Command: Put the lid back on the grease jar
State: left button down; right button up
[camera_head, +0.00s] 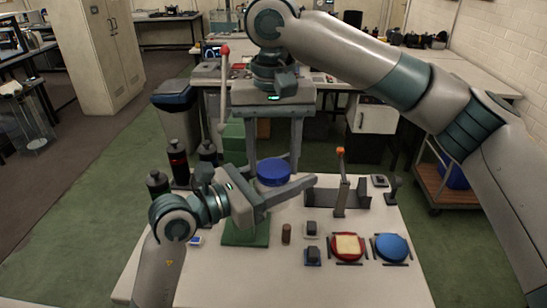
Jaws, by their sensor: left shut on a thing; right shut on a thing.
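A round blue lid (273,172) is between the fingers of my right gripper (274,165), which points straight down from above and is shut on it. My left gripper (288,187) reaches in from the left, just below the lid, with one long finger pointing right. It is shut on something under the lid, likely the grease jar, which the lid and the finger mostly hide. The lid appears level. I cannot tell whether it touches the jar.
The white table (410,290) carries a green base (246,232), a brown cylinder (286,234), small dark blocks (313,257), a red dish (347,248), a blue disc (391,248) and an orange-topped post (341,185). Black bottles (178,163) stand at the left. The front right is clear.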

jog(key=o, duration=1.3)
jog(key=shift+c, duration=0.2)
jog(key=shift+r, duration=0.15)
notch_tip(320, 180, up, 12)
jog(key=shift+w+f, duration=0.1)
jog(key=shift+f, duration=0.1)
